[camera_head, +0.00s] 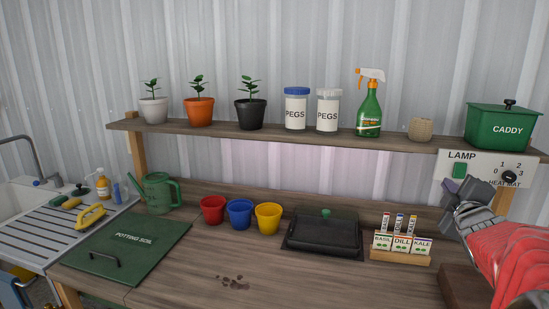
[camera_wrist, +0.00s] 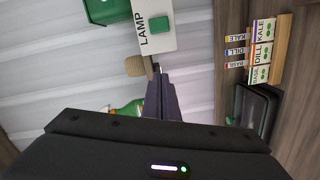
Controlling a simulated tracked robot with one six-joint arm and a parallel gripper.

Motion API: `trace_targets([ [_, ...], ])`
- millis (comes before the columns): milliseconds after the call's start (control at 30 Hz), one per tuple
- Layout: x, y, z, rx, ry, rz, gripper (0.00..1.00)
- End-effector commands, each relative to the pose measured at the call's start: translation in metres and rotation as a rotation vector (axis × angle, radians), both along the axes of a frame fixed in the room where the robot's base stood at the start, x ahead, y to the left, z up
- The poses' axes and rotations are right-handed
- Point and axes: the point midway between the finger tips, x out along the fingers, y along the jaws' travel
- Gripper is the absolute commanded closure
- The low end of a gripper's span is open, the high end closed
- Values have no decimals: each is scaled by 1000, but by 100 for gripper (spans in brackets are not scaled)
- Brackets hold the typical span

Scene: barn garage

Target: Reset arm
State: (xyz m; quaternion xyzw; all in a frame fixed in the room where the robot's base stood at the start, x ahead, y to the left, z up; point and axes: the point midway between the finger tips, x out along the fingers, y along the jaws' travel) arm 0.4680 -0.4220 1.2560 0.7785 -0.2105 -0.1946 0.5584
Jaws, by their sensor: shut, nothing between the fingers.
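My gripper (camera_head: 474,187) is at the right in the head view, at the end of my red-sleeved arm, raised in front of the lamp and heat mat panel. In the wrist view its dark fingers (camera_wrist: 157,70) are together and empty, pointing toward the wall. The white panel (camera_head: 442,184) carries a green lamp button (camera_head: 460,170) and a black heat mat knob (camera_head: 508,179). The green button also shows in the wrist view (camera_wrist: 159,25), beyond the fingertips. I cannot tell whether the fingers touch the panel.
A shelf (camera_head: 400,145) above holds pots, peg jars, a spray bottle (camera_head: 369,108) and a green caddy (camera_head: 500,128). The seed packet rack (camera_head: 401,257) stands on the bench left of my arm, beside a black lidded tray (camera_head: 325,234).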

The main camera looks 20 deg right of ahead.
Motion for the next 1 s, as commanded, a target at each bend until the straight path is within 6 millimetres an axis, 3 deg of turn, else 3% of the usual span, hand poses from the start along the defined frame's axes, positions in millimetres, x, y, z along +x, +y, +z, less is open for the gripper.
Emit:
trace_targets([
  [33,5,18,-2,48,-1,-2,100],
  [200,8,70,-16,236,6,-31,100],
  [467,-3,156,-49,526,48,-72,100],
  [767,-44,265,-97,859,163,-118,100],
  [1000,-100,352,-138,1096,316,-164,100],
])
